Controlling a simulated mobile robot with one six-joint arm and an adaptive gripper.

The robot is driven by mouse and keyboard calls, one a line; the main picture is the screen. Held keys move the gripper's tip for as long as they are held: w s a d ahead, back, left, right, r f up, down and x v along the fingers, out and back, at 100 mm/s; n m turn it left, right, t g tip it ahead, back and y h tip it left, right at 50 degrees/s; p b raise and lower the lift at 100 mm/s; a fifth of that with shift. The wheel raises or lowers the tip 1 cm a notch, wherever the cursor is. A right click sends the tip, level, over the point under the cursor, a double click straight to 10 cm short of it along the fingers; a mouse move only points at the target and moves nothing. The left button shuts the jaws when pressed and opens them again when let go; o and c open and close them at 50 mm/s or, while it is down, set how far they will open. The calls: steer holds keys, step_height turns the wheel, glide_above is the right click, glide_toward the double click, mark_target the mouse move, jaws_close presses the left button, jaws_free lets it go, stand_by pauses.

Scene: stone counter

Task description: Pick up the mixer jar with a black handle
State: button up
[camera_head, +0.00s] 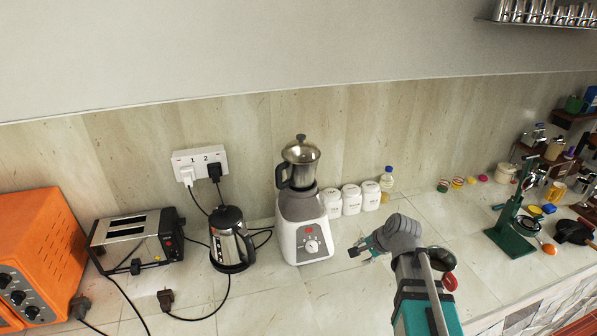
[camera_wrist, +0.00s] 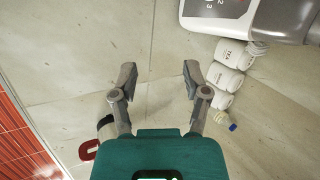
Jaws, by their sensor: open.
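The mixer jar (camera_head: 301,161) is a steel jar with a dark lid knob and a black handle on its left side. It sits upright on the white and grey mixer base (camera_head: 303,230) near the wall. My gripper (camera_head: 362,250) is to the right of the base and lower than the jar, above the counter. In the wrist view my gripper (camera_wrist: 158,82) is open and empty, with bare counter between its fingers. Part of the mixer base (camera_wrist: 225,15) shows at the top right there; the jar itself cannot be made out in that view.
White canisters (camera_head: 351,199) and a small bottle (camera_head: 387,180) stand right of the mixer. A kettle (camera_head: 229,240), toaster (camera_head: 138,240) and orange oven (camera_head: 38,255) stand left, with loose cords between. A green press (camera_head: 512,225) stands far right.

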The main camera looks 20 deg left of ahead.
steer(key=w+a+r+m+t+y+p, duration=0.2)
steer(key=w+a+r+m+y+p, duration=0.15)
steer(key=a+r+m, duration=0.45)
steer(key=m+t+y+p, duration=0.2)
steer(key=m+y+p, duration=0.1)
steer(key=m, duration=0.5)
glide_toward(280, 177)
steer(key=s+d+r, duration=0.1)
steer(key=d+r, duration=0.1)
steer(key=shift+s+a+f, duration=0.15)
steer(key=shift+a+f, duration=0.05)
steer(key=shift+f, duration=0.05)
steer(key=shift+n, duration=0.3)
steer(key=b+x, duration=0.1)
steer(key=x, duration=0.2)
steer(key=b+x, duration=0.1)
steer(key=x, duration=0.3)
steer(key=shift+a+f+b, duration=0.1)
steer(key=shift+f+b, duration=0.25)
steer(key=shift+w+a+f, duration=0.1)
steer(key=shift+w+a, duration=0.3)
steer(key=shift+a, duration=0.05)
